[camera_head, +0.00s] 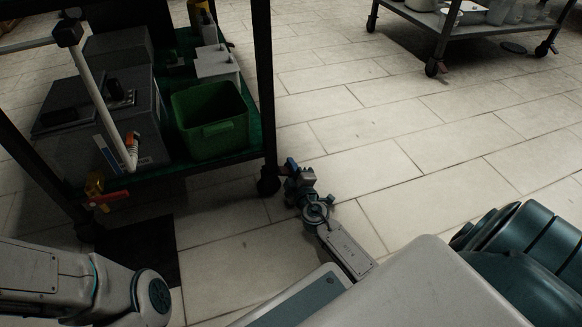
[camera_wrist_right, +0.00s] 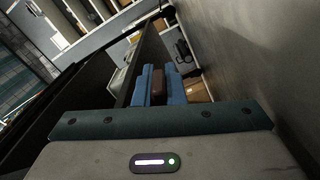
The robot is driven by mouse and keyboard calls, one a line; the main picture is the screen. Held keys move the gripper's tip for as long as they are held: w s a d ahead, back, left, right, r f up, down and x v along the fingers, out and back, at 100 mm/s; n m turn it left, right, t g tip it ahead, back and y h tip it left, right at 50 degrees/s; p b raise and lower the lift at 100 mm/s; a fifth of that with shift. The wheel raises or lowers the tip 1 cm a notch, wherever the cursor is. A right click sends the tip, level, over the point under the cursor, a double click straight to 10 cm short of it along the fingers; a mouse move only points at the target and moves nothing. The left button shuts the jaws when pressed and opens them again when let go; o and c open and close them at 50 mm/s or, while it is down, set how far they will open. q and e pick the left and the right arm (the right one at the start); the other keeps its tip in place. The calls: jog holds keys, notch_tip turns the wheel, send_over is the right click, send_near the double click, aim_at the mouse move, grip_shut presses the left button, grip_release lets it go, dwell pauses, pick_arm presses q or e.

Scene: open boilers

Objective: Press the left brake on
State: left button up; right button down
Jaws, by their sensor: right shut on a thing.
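The black-framed cart stands at the left in the head view, with a front-right caster (camera_head: 268,182) under its right post. My right gripper (camera_head: 291,166) is low beside this caster, just to its right. In the right wrist view its blue fingers are shut on a reddish-brown piece (camera_wrist_right: 158,85). This piece may be a caster's brake pedal, but I cannot tell for sure, nor whether it is pressed. The cart's left caster (camera_head: 88,231) is dark, and its brake is not clear. My left arm shows at the lower left, but its gripper is out of view.
The cart's green shelf holds a green bin (camera_head: 211,120) and a grey machine (camera_head: 75,130). A red-handled valve (camera_head: 108,198) sticks out at the front left. Another wheeled cart (camera_head: 455,25) stands at the back right. The tiled floor (camera_head: 400,150) between is mostly clear.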

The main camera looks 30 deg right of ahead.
jog(key=c, duration=1.5)
grip_release()
jog(key=v, duration=1.1)
jog(key=shift+f, duration=0.15)
jog(key=shift+w, duration=0.1)
